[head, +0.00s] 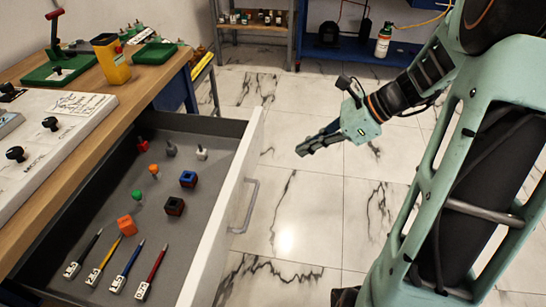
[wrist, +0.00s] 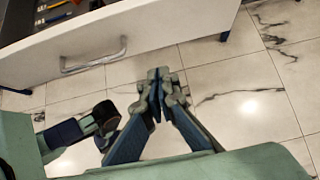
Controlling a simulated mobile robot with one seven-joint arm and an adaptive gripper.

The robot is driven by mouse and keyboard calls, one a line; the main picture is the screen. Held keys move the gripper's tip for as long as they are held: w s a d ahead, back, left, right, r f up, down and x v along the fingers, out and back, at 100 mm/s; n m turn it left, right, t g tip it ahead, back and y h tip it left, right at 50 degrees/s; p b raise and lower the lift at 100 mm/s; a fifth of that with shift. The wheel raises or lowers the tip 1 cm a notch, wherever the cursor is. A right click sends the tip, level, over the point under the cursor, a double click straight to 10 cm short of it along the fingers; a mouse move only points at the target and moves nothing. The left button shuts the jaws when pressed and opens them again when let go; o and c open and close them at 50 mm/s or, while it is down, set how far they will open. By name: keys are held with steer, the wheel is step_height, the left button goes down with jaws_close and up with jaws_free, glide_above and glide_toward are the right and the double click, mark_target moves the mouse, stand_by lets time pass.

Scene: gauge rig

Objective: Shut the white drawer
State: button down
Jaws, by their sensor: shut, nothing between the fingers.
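The white drawer (head: 226,215) stands pulled far out from the workbench at the left in the head view. Its front panel, with a grey bar handle (head: 246,206), faces right. In the wrist view the white front (wrist: 120,42) spans the top, and the handle (wrist: 92,62) is at upper left. My gripper (head: 304,150) is shut and empty, held to the right of the drawer front and apart from it, over the floor. In the wrist view the closed fingertips (wrist: 158,76) lie below and right of the handle, not touching it.
Inside the drawer lie several pencils (head: 128,268), an orange cube (head: 126,225) and small pegs and blocks. The wooden benchtop (head: 90,130) holds a white panel with black knobs and a yellow container (head: 111,60). The tiled floor (head: 310,215) right of the drawer is clear.

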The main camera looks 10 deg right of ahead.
mark_target(251, 167)
steer(key=b+x, duration=0.1)
steer(key=x, duration=0.3)
steer(key=a+r+b+x, duration=0.1)
steer(key=b+x, duration=0.1)
steer(key=x, duration=0.2)
steer(key=b+x, duration=0.1)
steer(key=x, duration=0.3)
steer(key=shift+w+a+r, duration=0.2)
steer(key=shift+w+a, duration=0.1)
steer(key=shift+w+a+r, duration=0.1)
steer(key=shift+w+a, duration=0.1)
steer(key=shift+a, duration=0.2)
steer(key=shift+a, duration=0.1)
steer(key=shift+a, duration=0.15)
steer(key=w+a+p, duration=0.4)
steer(key=a, duration=0.7)
steer(key=w+a+p, duration=0.4)
steer(key=a, duration=0.6)
steer(key=w+a+p, duration=0.4)
steer(key=a, duration=0.7)
steer(key=shift+a, duration=0.35)
steer(key=shift+a+r, duration=0.2)
steer(key=shift+r, duration=0.05)
